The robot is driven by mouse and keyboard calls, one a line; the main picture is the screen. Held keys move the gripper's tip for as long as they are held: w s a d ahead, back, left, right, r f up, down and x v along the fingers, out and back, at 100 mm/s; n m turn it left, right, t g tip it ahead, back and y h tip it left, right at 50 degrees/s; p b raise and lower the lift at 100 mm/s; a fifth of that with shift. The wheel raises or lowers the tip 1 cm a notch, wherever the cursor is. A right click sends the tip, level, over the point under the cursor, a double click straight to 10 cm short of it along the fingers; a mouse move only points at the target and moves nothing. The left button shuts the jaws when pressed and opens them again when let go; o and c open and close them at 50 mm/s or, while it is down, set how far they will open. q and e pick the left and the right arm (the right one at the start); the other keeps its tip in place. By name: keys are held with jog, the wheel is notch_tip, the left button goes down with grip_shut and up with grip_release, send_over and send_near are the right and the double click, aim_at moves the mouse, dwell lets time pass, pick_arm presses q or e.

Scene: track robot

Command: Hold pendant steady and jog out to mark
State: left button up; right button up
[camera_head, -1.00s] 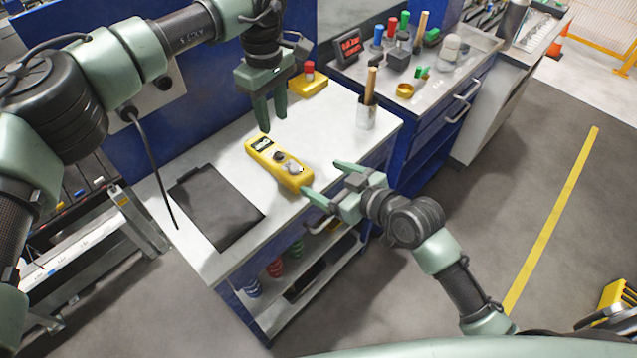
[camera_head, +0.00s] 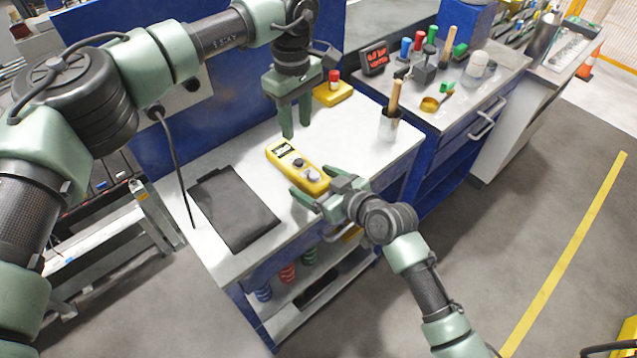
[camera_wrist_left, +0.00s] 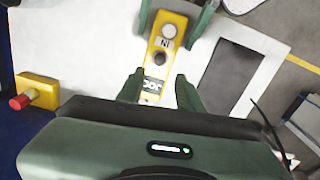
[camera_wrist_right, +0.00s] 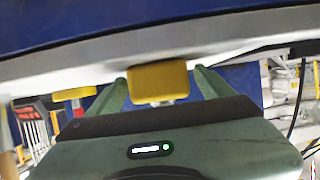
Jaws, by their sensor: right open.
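The yellow pendant (camera_head: 303,171) lies on the white bench top, with a small screen at its far end and a dark and a grey knob. It also shows in the left wrist view (camera_wrist_left: 165,45). My left gripper (camera_head: 296,132) points down above the screen end, open, its fingers apart in the left wrist view (camera_wrist_left: 160,92). My right gripper (camera_head: 320,187) is open at the near end. Its fingers stand on either side of that end in the right wrist view (camera_wrist_right: 160,92), with gaps showing.
A dark mat (camera_head: 235,207) lies left of the pendant. A yellow box with a red button (camera_head: 333,91) and a cup with a wooden-handled tool (camera_head: 389,127) stand behind. A red-digit display (camera_head: 375,58) stands on the neighbouring bench. A yellow line (camera_head: 570,245) marks the floor.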

grip_shut()
pick_arm(q)
grip_shut()
dwell(1.6)
